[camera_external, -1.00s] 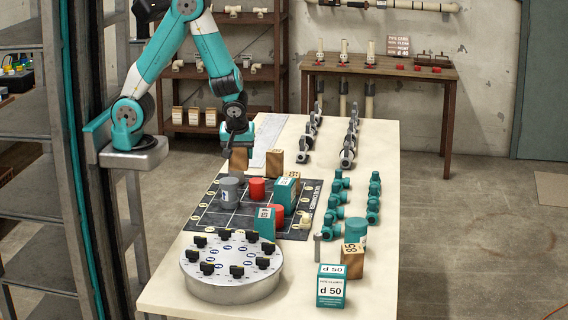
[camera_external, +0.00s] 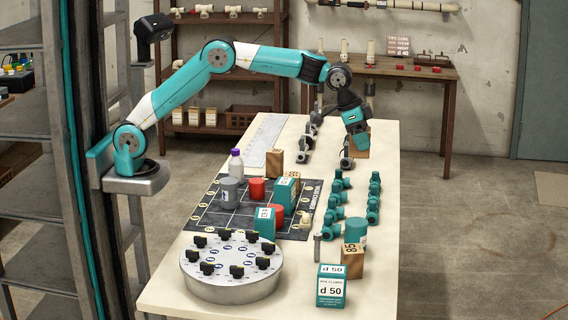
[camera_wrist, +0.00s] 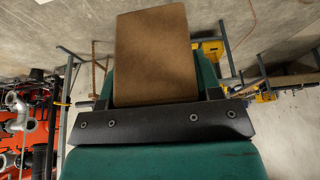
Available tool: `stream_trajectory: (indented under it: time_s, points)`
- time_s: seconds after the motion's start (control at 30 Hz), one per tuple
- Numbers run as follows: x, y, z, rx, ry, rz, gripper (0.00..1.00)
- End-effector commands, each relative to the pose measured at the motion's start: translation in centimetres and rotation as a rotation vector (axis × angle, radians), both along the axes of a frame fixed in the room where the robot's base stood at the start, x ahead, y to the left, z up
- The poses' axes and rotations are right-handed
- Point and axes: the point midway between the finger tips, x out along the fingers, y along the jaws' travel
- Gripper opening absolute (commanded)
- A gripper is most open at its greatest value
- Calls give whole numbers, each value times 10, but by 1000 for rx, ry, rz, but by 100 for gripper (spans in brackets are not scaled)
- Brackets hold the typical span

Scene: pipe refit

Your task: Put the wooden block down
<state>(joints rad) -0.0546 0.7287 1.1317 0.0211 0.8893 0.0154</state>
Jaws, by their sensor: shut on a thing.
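The brown wooden block (camera_external: 362,144) is in my gripper (camera_external: 357,132), over the far right part of the white table (camera_external: 378,220) in the external view. The gripper is shut on the block and partly hides it. I cannot tell from this view whether the block touches the table. In the wrist view, the block (camera_wrist: 151,55) shows as a plain brown face beyond the dark gripper bar, and the fingertips are mostly hidden behind it.
Grey metal fittings (camera_external: 347,160) stand close below the gripper. Teal valves (camera_external: 336,198) line the right side. A dark grid mat (camera_external: 210,215) holds cups, a bottle (camera_external: 236,165) and blocks. A round dial plate (camera_external: 231,265) stands in front.

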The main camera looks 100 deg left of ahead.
Motion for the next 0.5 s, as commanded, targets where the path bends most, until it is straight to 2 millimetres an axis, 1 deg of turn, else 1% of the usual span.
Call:
stream_trajectory:
  time_s: [0.07, 0.17, 0.5]
  points:
    - [2, 0, -3, 0, 2, -17, 32]
    - [2, -1, -20, -1, 5, -25, 32]
    - [1, -1, -112, -1, 6, -22, 32]
